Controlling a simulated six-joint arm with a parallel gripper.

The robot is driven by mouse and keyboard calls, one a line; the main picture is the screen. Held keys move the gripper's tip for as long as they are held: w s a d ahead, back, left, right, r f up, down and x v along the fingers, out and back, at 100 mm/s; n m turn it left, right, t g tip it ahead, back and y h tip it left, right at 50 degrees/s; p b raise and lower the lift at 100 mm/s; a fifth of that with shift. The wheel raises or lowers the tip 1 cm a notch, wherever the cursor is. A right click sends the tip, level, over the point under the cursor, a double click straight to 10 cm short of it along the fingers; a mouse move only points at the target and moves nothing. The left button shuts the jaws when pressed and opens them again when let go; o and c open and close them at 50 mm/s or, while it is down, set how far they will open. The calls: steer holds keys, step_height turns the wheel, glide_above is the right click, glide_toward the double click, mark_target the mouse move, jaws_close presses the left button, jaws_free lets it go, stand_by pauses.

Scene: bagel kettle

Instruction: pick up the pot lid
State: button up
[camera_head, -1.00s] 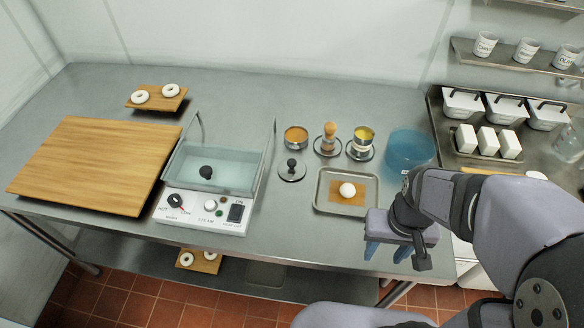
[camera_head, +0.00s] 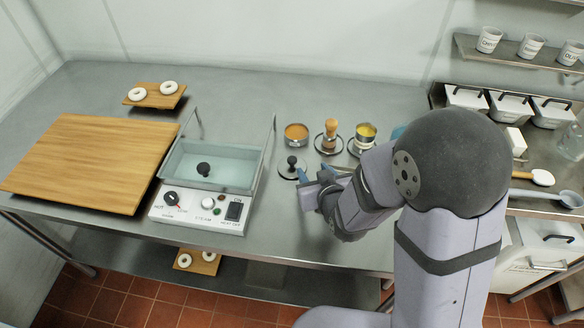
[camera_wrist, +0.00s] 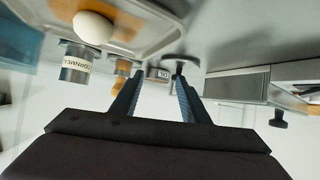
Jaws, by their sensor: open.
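The pot lid (camera_head: 289,173) is a small round grey disc with a black knob (camera_head: 292,160), lying on the steel counter just right of the kettle. My gripper (camera_head: 314,174) is open and empty beside the lid, on its right in the head view. In the wrist view, the lid (camera_wrist: 180,57) shows beyond the tip of the right-hand finger, its dark knob near that finger. My gripper (camera_wrist: 158,82) has nothing between its fingers there. In the head view, my gripper partly covers the lid's right edge.
The kettle (camera_head: 202,215) with its water bath and another black knob (camera_head: 203,169) stands left of the lid. An orange-filled cup (camera_head: 296,134), a wooden-handled brush (camera_head: 331,130) and a yellow-filled cup (camera_head: 365,133) stand behind. A tray (camera_wrist: 150,42) with a white ball (camera_wrist: 93,28) is close by.

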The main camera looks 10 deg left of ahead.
mark_target(293, 161)
steer(key=shift+s+a+t+y, duration=0.1)
steer(key=shift+a+t+y, duration=0.2)
steer(key=shift+a, duration=0.6)
steer(key=shift+s+a+t+y, duration=0.1)
steer(key=shift+a+t+y, duration=0.2)
steer(key=shift+a, duration=0.55)
steer(key=w+f+b, duration=0.1)
steer(key=b, duration=0.1)
steer(key=shift+a+b, duration=0.15)
steer(key=shift+b, duration=0.25)
steer(key=shift+w+a+b, duration=0.2)
steer(key=shift+w+b, duration=0.2)
steer(key=shift+b, duration=0.55)
steer(key=shift+r, duration=0.1)
steer(key=shift+p+x, duration=0.55)
steer(key=shift+x, duration=0.4)
steer(key=shift+p+x, duration=0.4)
steer(key=shift+x, duration=1.3)
steer(key=shift+a+r, duration=0.1)
steer(key=shift+a, duration=0.05)
steer(key=shift+s, duration=0.1)
